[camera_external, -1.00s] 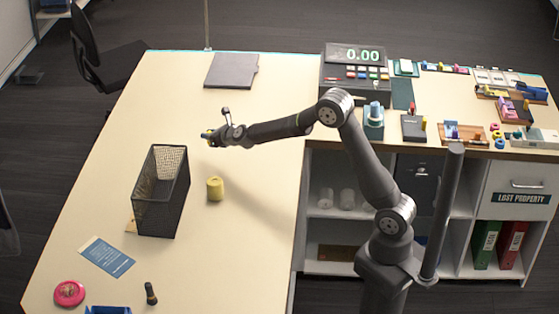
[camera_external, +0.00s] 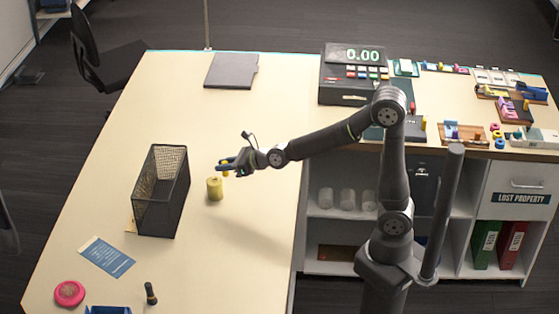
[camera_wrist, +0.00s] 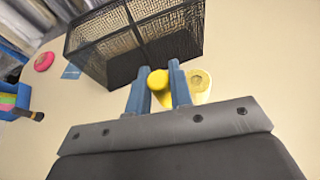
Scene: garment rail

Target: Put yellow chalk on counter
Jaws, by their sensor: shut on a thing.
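My gripper (camera_external: 226,168) is shut on the yellow chalk (camera_wrist: 158,80); its round yellow end shows between the two blue fingers in the wrist view. In the external view, only a small yellow bit of it (camera_external: 226,174) shows at the fingers. The gripper is above the pale counter (camera_external: 250,225), close to a yellow cylinder (camera_external: 215,189) that stands upright there. The cylinder also shows in the wrist view (camera_wrist: 200,82), partly hidden behind the right finger. I cannot tell the exact height of the chalk above the counter.
A black mesh basket (camera_external: 162,192) stands left of the cylinder. A grey folder (camera_external: 231,71) lies at the back. The counter right of the cylinder is clear.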

